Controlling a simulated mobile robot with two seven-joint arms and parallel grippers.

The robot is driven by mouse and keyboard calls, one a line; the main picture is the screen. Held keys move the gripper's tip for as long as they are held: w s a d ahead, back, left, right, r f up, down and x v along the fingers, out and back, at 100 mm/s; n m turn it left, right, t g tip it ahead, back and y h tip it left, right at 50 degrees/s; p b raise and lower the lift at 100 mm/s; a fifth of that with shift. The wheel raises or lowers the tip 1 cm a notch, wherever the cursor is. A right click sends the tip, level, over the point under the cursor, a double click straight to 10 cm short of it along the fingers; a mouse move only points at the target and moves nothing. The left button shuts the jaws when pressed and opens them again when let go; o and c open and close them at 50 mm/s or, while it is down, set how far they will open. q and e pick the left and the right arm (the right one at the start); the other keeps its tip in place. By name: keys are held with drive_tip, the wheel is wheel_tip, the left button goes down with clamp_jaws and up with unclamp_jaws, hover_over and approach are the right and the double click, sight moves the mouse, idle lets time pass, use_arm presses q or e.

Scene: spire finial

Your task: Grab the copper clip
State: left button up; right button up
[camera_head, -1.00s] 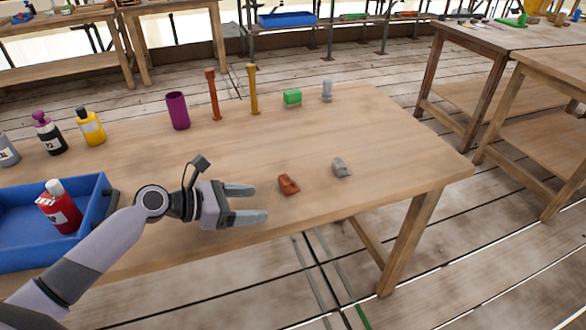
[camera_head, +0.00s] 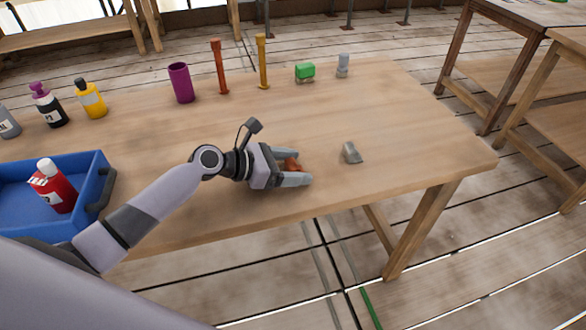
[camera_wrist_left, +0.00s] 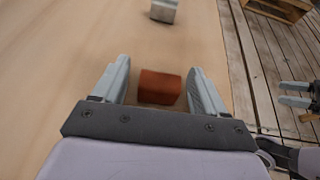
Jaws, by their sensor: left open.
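The copper clip (camera_head: 292,164) is a small reddish-brown block on the wooden table, partly hidden by my left gripper in the head view. My left gripper (camera_head: 300,167) is open, with its fingers on either side of the clip. In the left wrist view the clip (camera_wrist_left: 160,87) lies between the two open fingers (camera_wrist_left: 158,85), with a gap showing on both sides. My right gripper (camera_wrist_left: 297,95) seems to show at the right edge of the left wrist view, off the table; its jaw state is unclear.
A grey clip (camera_head: 352,153) lies to the right of the copper one. A green block (camera_head: 305,71), orange post (camera_head: 220,68), yellow post (camera_head: 263,62) and purple cup (camera_head: 181,83) stand farther back. A blue tray (camera_head: 98,178) holding a red bottle (camera_head: 55,187) is at left.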

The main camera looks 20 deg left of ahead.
use_arm(q)
drive_tip(key=c, duration=1.1)
drive_tip(key=shift+o, duration=0.2)
drive_tip(key=shift+w, duration=0.1)
drive_tip(key=shift+r, duration=0.1)
